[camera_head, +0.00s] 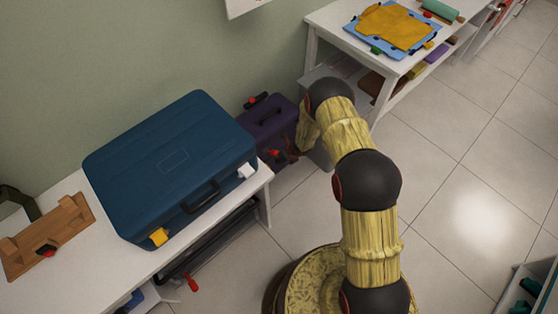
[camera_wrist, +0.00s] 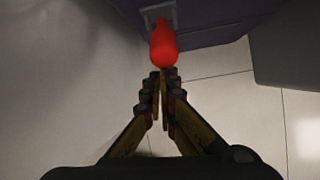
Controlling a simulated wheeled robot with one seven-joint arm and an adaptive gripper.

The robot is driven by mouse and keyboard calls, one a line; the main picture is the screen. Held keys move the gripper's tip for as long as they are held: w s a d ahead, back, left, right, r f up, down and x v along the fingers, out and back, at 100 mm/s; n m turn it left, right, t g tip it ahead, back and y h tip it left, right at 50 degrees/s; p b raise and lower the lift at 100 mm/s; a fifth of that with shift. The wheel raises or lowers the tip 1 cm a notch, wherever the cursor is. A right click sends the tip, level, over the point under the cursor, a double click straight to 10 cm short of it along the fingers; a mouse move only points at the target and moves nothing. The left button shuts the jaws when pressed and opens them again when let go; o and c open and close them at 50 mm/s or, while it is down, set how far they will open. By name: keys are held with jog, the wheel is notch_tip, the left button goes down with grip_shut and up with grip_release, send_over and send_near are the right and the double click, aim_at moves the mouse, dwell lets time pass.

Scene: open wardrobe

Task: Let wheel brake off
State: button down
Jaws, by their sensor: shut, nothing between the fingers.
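A purple case (camera_head: 270,122) stands on the floor between the two white tables. A red lever (camera_head: 273,153) sticks out low on its front. In the wrist view the red lever (camera_wrist: 162,45) juts from a grey bracket (camera_wrist: 158,17) on the purple case. My gripper (camera_head: 289,151) is low in front of the case, close to the lever. In the wrist view my gripper (camera_wrist: 162,76) is shut and empty, its tips right at the lever's rounded end. I cannot tell whether they touch. The wheel itself is not clear in either view.
A blue suitcase (camera_head: 170,165) lies on the white bench (camera_head: 95,277) at left. A second red lever (camera_head: 191,283) shows below that bench. A white table (camera_head: 330,27) with a yellow cloth (camera_head: 393,27) stands behind my arm. Tiled floor (camera_head: 465,165) is clear at right.

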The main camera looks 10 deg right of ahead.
aim_at(274, 154)
jog(key=shift+w+a+r+p, duration=0.35)
jog(key=shift+w+r, duration=0.1)
jog(key=shift+r, duration=0.2)
jog(key=shift+w+a+r+p, duration=0.25)
jog(key=shift+w+r+p, duration=0.15)
jog(key=shift+r, duration=0.25)
jog(key=shift+w+r, duration=0.15)
